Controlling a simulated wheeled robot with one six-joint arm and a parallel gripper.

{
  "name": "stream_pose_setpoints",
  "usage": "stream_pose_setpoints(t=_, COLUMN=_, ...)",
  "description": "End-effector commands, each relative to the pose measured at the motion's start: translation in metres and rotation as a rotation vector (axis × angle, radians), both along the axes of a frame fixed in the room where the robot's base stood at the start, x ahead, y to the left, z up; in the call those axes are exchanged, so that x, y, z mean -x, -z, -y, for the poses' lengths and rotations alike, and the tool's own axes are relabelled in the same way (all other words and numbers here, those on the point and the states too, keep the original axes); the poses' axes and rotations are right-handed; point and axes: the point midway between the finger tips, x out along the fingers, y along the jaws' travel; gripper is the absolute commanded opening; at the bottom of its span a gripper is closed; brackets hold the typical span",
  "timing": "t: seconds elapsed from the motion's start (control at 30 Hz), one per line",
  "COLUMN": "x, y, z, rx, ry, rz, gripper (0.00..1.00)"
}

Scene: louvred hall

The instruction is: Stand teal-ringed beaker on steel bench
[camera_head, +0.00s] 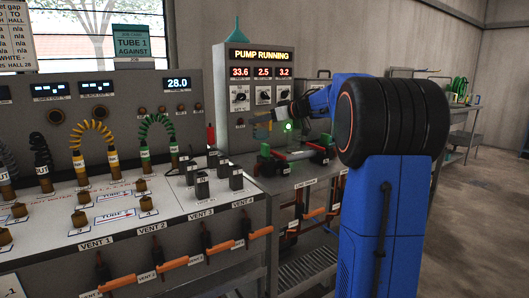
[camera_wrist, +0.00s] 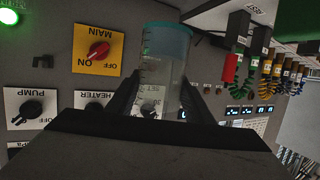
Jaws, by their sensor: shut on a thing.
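A clear beaker with a teal ring (camera_wrist: 168,38) stands between my gripper's two dark fingers in the wrist view. My gripper (camera_wrist: 160,92) is shut on its sides, with the teal ring beyond the fingertips. Dark graduation marks show on its wall. The beaker's lower end is hidden behind the gripper body. In the head view my gripper (camera_head: 283,113) is small and partly hidden, in front of the pump panel; I cannot make out the beaker clearly there. A grey bench (camera_head: 468,136) stands by the wall at the back right, partly behind my arm.
The pump cabinet (camera_head: 243,90) with lit displays is close to my gripper. A console (camera_head: 140,205) with hoses and vent valves fills the left. Open floor (camera_head: 485,225) lies at right.

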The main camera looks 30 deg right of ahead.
Motion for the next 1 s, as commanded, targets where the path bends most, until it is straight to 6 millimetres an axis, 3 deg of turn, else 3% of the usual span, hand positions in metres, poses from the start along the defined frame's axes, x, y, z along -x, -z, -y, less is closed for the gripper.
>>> stream_pose_setpoints(t=0.3, x=0.000, y=0.050, z=0.000, rx=-0.002, ry=0.000, rz=-0.002, gripper=0.18)
stream_pose_setpoints(t=0.57, x=0.000, y=0.067, z=0.000, rx=-0.001, ry=0.001, rz=-0.002, gripper=0.18)
stream_pose_setpoints(t=0.8, x=0.000, y=0.095, z=0.000, rx=-0.001, ry=0.001, rz=-0.002, gripper=0.18)
stream_pose_setpoints(t=1.0, x=0.000, y=0.096, z=0.000, rx=0.000, ry=0.000, rz=0.000, gripper=0.18)
